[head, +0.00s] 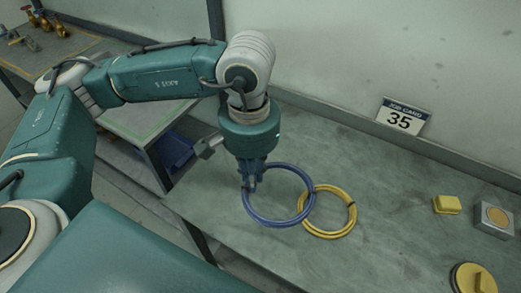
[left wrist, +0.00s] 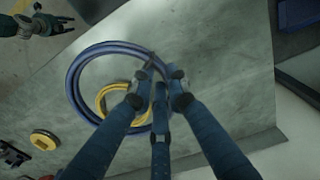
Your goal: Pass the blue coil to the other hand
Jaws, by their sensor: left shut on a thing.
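The blue coil (head: 275,224) is a ring of blue hose. My left gripper (head: 250,182) points down and is shut on its left edge in the head view. The left wrist view shows the blue coil (left wrist: 72,82) at the three fingertips (left wrist: 158,88) of this gripper. The coil appears raised off the bench, with the yellow coil seen through it. My right gripper (left wrist: 42,22) shows only in the left wrist view, at the top left. Its fingers look spread and empty, apart from the coil.
A yellow coil (head: 352,217) lies on the grey bench (head: 320,265), partly behind the blue one in the picture. A yellow block (head: 446,204), a grey box (head: 494,218) and a round yellow item (head: 473,279) stand at the right. A job card (head: 403,117) leans at the wall.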

